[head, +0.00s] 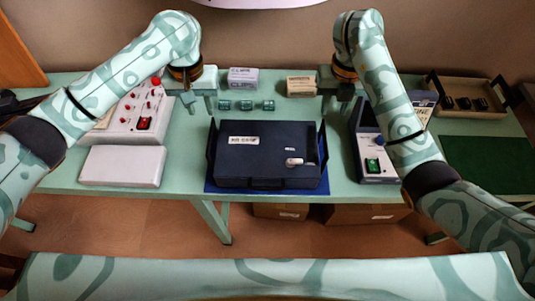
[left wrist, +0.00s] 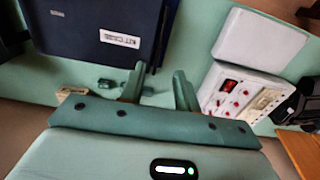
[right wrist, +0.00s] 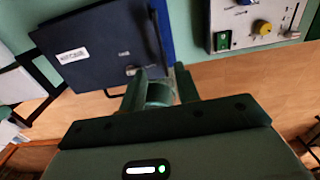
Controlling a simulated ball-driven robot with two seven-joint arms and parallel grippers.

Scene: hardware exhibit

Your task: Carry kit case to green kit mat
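The kit case (head: 265,150), dark navy with a white label and a light latch, lies shut on a blue mat (head: 210,184) at the table's middle. Upright handles show at its left and right sides. It also shows in the left wrist view (left wrist: 85,25) and right wrist view (right wrist: 95,50). The green kit mat (head: 490,163) lies bare at the far right. My left gripper (head: 200,104) is open, above and behind the case's left side; its fingers (left wrist: 158,88) stand apart. My right gripper (head: 337,104) is open, above and behind the right side, fingers apart (right wrist: 160,88). Neither touches the case.
A white device with red knobs (head: 135,115) and a white box (head: 122,166) stand left. A device with a green switch (head: 375,165) stands between case and green mat. Small blocks (head: 246,105) and two cartons (head: 243,78) sit behind. A tray (head: 460,90) is back right.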

